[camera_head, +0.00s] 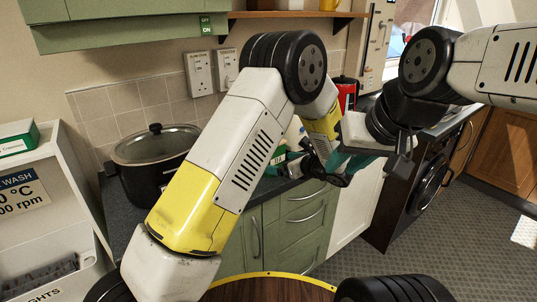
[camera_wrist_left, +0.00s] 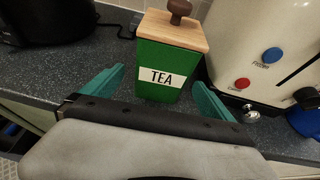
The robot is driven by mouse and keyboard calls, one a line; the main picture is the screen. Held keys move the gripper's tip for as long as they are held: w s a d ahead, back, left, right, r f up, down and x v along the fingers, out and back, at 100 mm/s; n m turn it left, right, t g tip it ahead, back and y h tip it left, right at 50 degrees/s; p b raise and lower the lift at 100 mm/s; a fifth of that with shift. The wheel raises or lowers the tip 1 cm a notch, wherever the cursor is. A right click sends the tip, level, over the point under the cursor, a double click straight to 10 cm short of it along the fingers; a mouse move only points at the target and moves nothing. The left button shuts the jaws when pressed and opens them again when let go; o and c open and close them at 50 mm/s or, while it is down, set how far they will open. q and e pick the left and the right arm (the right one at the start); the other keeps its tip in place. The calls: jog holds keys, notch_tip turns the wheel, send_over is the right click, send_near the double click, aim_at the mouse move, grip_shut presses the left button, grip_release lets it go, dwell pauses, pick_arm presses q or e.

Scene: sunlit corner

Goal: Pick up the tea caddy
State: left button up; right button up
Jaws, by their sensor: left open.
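The tea caddy (camera_wrist_left: 166,58) is a green box with a white TEA label and a wooden lid with a brown knob. It stands upright on the dark worktop in the left wrist view. My left gripper (camera_wrist_left: 160,84) is open and empty, its two teal fingers pointing towards the caddy's left and right sides, with gaps between.
A black slow cooker (camera_head: 155,160) with a glass lid stands left of the caddy. A cream appliance (camera_wrist_left: 265,45) with blue and red buttons stands close to its right. A shelf (camera_head: 295,14) hangs above.

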pick_arm(q)
jog(key=x, duration=0.6)
jog(key=shift+w+r, duration=0.15)
jog(key=c, duration=2)
jog(key=shift+c, duration=0.2)
jog(key=shift+r, duration=0.15)
